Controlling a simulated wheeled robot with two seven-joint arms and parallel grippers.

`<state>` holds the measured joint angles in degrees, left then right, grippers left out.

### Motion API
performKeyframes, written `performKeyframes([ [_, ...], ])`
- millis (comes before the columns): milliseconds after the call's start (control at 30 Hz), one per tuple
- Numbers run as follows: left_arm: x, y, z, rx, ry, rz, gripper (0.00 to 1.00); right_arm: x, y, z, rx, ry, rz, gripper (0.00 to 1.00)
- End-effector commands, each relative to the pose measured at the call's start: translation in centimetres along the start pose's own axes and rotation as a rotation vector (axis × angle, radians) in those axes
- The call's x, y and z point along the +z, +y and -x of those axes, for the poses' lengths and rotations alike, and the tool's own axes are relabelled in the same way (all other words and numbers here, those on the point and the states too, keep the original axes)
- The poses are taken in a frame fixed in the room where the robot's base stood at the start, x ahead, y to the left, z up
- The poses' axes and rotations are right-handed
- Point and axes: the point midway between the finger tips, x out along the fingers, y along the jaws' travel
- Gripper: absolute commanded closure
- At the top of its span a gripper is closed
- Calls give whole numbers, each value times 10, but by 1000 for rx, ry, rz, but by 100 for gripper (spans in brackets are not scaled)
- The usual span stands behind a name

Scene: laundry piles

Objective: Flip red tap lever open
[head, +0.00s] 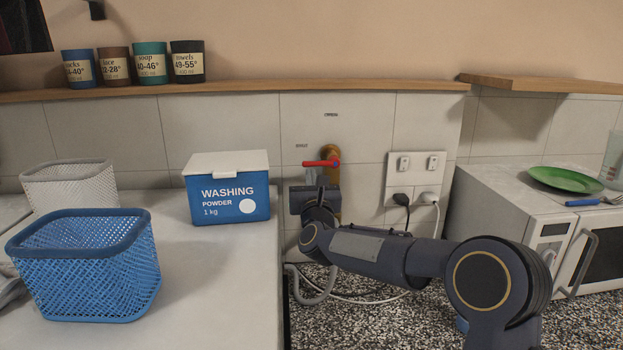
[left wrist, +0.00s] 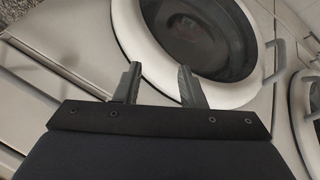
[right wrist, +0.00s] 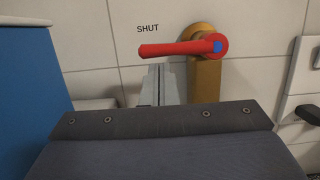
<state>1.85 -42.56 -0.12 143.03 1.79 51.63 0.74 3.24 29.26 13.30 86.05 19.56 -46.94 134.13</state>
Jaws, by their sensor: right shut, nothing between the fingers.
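The red tap lever (head: 320,163) sits on a brass tap (head: 331,153) on the tiled wall. In the right wrist view the lever (right wrist: 180,48) lies nearly level, its free end pointing left, below the printed word SHUT (right wrist: 148,29). My right gripper (right wrist: 158,70) is shut and empty, its fingertips just below the lever; I cannot tell whether they touch it. In the head view the right gripper (head: 311,178) partly hides the tap body. My left gripper (left wrist: 158,82) is open and empty before a washing machine's round door (left wrist: 120,25), outside the head view.
A blue washing powder box (head: 228,205) stands on the counter left of the tap, near a blue basket (head: 85,275). A socket plate with plugs (head: 414,180) is right of the tap. A wooden shelf (head: 250,87) runs above. A hose and cables hang below.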

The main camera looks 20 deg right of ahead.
Motion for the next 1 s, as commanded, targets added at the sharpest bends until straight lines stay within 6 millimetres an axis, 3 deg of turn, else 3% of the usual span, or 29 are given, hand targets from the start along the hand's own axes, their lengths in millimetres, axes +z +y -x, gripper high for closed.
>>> performKeyframes([
  [667,10,-9,-20,0,0,0,64,6,3,-1,-26,-2,-108,100],
  [1000,26,-23,-51,0,0,0,64,12,5,-2,-68,-4,-277,100],
])
